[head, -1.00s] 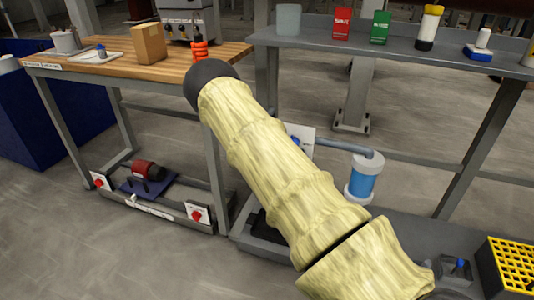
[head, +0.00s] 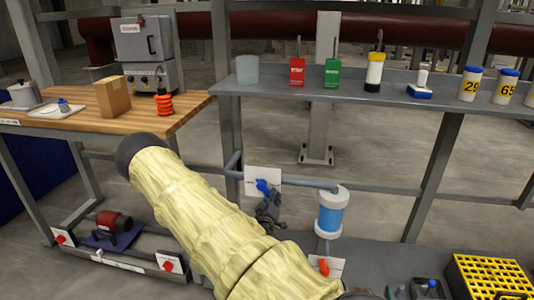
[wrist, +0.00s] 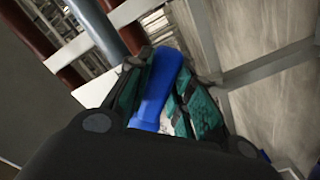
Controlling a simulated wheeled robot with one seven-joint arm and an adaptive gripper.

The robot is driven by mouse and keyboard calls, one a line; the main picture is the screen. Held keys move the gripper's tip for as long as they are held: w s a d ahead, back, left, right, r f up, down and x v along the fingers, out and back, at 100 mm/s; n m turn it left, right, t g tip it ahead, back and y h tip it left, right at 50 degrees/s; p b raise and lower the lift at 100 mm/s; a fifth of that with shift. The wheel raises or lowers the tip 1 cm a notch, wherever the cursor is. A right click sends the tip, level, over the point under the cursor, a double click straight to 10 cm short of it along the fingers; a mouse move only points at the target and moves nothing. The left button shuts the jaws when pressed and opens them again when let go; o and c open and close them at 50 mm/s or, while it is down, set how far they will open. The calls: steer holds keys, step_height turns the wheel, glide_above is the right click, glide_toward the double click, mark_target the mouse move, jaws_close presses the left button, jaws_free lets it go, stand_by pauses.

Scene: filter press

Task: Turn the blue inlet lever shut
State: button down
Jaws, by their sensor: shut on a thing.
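The blue inlet lever (head: 264,187) sits in front of a white plate (head: 249,175) on the grey pipe, left of the blue-and-white filter cylinder (head: 331,212). My gripper (head: 268,205) is at the lever, just below it in the head view, partly hidden by my pale sleeved arm. In the wrist view the lever (wrist: 158,86) stands between the green-padded fingers of my gripper (wrist: 155,92), which are shut on it. The lever's pivot is hidden.
A red-orange handle (head: 323,266) on a white plate is below the cylinder. The grey shelf (head: 290,82) holds bottles and tags above. A yellow crate (head: 490,278) is at the lower right. A wooden bench (head: 60,115) stands at the left.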

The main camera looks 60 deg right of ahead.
steer(key=shift+s, duration=0.15)
steer(key=c, duration=1.2)
jaws_free()
steer(key=shift+c, duration=0.2)
steer(key=shift+a, duration=0.25)
steer(key=v, duration=1.1)
steer(key=shift+a, duration=0.2)
steer(key=shift+s, duration=0.1)
